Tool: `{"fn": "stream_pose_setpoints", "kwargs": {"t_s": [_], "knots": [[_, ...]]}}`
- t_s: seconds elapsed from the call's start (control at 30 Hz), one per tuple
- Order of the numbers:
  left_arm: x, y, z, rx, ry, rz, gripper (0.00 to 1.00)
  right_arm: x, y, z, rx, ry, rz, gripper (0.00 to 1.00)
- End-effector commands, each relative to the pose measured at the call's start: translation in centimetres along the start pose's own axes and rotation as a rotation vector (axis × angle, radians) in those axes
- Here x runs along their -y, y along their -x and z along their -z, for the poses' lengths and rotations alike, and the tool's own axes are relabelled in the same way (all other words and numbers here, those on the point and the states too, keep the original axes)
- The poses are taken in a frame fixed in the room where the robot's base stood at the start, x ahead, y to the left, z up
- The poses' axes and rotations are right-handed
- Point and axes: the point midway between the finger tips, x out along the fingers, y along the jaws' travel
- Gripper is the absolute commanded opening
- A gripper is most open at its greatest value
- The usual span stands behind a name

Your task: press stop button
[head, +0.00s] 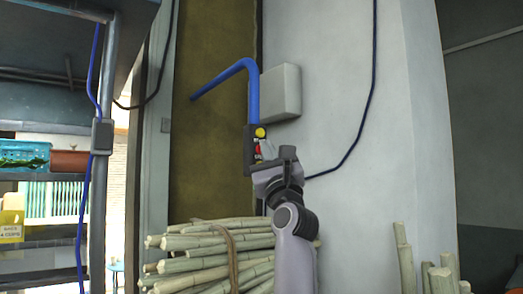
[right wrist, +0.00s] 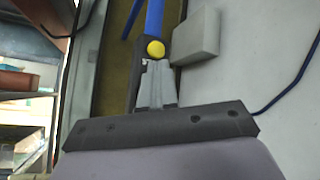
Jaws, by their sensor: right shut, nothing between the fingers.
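A dark control box (head: 249,150) hangs at the lower end of a blue pipe by the wall. It has a yellow round button (head: 260,132) at the top and a small red button (head: 258,149) below it. In the right wrist view the yellow button (right wrist: 155,49) sits just beyond the fingertips; the red one is not visible there, and the fingers cover part of the box. My right gripper (head: 266,150) is shut and empty, its tips close to the box beside the red button. I cannot tell whether they touch it. My left gripper is not in view.
A tied bundle of sugarcane (head: 200,262) lies below the box. A pale wall box (head: 281,91) is right of the blue pipe (head: 253,90). A dark cable (head: 362,130) hangs on the wall. Shelves (head: 40,177) stand at left, more upright canes (head: 440,275) at lower right.

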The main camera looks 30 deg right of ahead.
Motion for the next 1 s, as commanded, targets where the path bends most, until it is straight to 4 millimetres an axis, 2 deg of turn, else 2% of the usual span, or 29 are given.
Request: {"fn": "stream_pose_setpoints", "kwargs": {"t_s": [0.23,0.63,1.0], "knots": [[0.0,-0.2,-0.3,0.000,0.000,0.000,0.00,0.5,1.0,-0.5,-0.002,-0.002,-0.002,0.00],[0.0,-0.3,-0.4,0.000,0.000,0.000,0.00,0.8,1.3,-0.7,-0.001,-0.001,0.000,0.00],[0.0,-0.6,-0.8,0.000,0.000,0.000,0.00,2.6,3.8,-2.6,0.000,-0.002,0.001,0.00]]}}
